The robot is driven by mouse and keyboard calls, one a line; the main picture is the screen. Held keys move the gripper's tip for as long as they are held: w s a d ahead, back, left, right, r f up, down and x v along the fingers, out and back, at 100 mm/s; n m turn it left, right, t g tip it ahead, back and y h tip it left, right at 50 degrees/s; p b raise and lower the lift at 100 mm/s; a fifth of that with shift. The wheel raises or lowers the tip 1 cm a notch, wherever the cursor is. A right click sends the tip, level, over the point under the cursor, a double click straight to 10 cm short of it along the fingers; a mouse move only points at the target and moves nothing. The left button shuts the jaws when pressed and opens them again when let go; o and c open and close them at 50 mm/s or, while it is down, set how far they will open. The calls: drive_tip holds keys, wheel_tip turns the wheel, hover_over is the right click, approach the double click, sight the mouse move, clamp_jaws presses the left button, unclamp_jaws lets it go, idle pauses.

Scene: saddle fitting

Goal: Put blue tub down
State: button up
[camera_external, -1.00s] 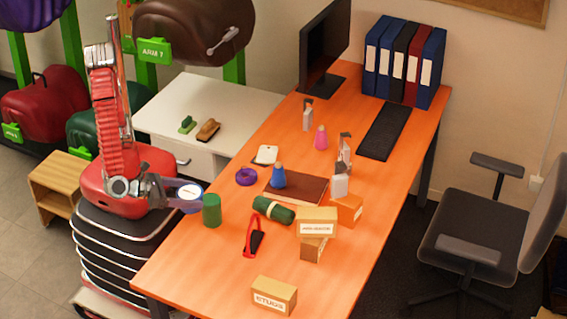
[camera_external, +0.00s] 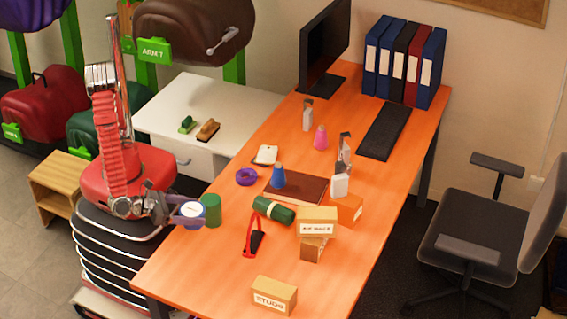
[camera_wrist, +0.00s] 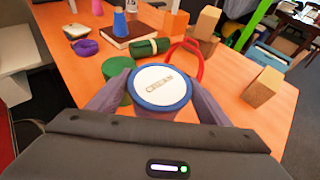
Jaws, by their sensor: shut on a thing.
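The blue tub (camera_external: 192,211) has a white top with dark lettering. My gripper (camera_external: 189,210) is shut on it at the table's left edge. In the wrist view the tub (camera_wrist: 160,86) sits between my two fingers, upright or nearly so. Whether its bottom touches the table is hidden. A green cylinder (camera_external: 211,210) stands just to the right of the tub, very close to it; in the wrist view it (camera_wrist: 116,88) is at the tub's left, partly covered by my finger.
A red-handled tool (camera_external: 254,240), a green roll (camera_external: 273,210), a purple ring (camera_external: 246,177) and a brown book (camera_external: 300,189) lie farther right and back. A box (camera_external: 274,296) stands near the front edge.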

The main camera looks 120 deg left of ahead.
drive_tip(key=shift+f, duration=2.8)
drive_tip(key=shift+f, duration=2.05)
drive_tip(key=o, duration=1.3)
drive_tip(key=shift+c, duration=0.2)
drive_tip(key=shift+d, duration=0.1)
drive_tip(key=v, duration=1.2)
